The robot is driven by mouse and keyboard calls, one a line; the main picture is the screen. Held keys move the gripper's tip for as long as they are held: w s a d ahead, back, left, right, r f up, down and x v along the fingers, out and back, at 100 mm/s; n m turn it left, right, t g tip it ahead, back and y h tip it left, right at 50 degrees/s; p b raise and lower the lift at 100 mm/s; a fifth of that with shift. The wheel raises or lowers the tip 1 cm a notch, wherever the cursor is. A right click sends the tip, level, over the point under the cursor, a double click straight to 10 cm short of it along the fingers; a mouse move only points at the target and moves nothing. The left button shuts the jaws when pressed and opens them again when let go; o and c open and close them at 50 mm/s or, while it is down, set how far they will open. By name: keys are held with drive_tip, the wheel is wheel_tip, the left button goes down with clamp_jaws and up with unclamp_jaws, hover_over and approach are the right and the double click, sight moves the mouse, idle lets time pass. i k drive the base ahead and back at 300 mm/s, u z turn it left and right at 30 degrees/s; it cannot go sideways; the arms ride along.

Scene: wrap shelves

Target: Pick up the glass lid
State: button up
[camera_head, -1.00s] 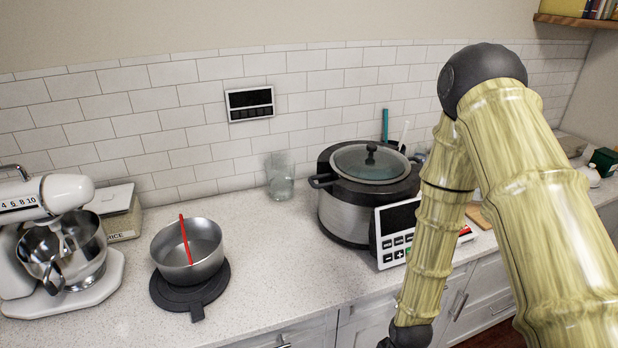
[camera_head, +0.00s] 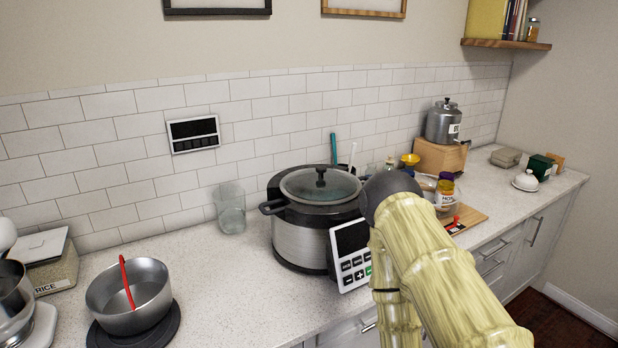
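The glass lid (camera_head: 337,187) has a dark rim and a black knob on top. It rests on the large silver and black cooker (camera_head: 297,243) in the middle of the counter. My arm stands in front of and to the right of the cooker, with its dark joint close to the lid's right side in the picture. My gripper is not in view, so what it holds or how it stands cannot be seen.
A steel pot (camera_head: 129,302) with a red-handled utensil stands at the left. An empty glass (camera_head: 230,208) is left of the cooker against the tiled wall. Jars (camera_head: 444,192) and a cutting board (camera_head: 475,217) are at the right. Bare counter (camera_head: 215,285) lies between pot and cooker.

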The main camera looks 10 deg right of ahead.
sight(319, 184)
drive_tip(key=k, duration=0.5)
drive_tip(key=u, duration=0.8)
drive_tip(key=i, duration=0.75)
drive_tip(key=z, duration=1.65)
